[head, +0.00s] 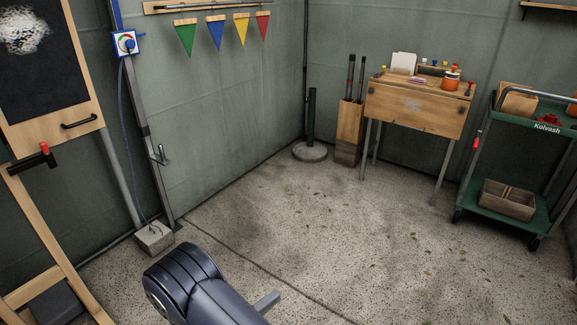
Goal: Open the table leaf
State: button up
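A small wooden table (382,89) stands against the back wall, right of centre, on grey metal legs. A wooden leaf (413,112) hangs down along its front side. A faint grey marking shows on the leaf's face. Small jars, an orange pot (451,82) and a white card (403,64) stand on the table top. Part of my dark arm shows at the bottom of the view, far from the table.
A green cart (537,127) on wheels stands right of the table, with a wooden box (508,199) on its lower shelf. A wooden bin (348,131) and a green post on a round base (310,151) stand to the left. The speckled floor before the table is clear apart from scattered leaves.

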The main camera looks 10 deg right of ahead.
aim_at(442, 115)
jog(key=i+l+z, duration=0.25)
jog(key=i+z, duration=0.7)
jog(key=i+j+z, duration=0.15)
jog(key=i+z, duration=0.35)
jog(key=i, duration=0.15)
jog(key=i+u, duration=0.15)
jog(key=i, duration=0.5)
jog(key=i+l+u, duration=0.2)
jog(key=i, duration=0.45)
jog(key=i+u, duration=0.15)
jog(key=i, duration=0.45)
jog(key=l, duration=0.05)
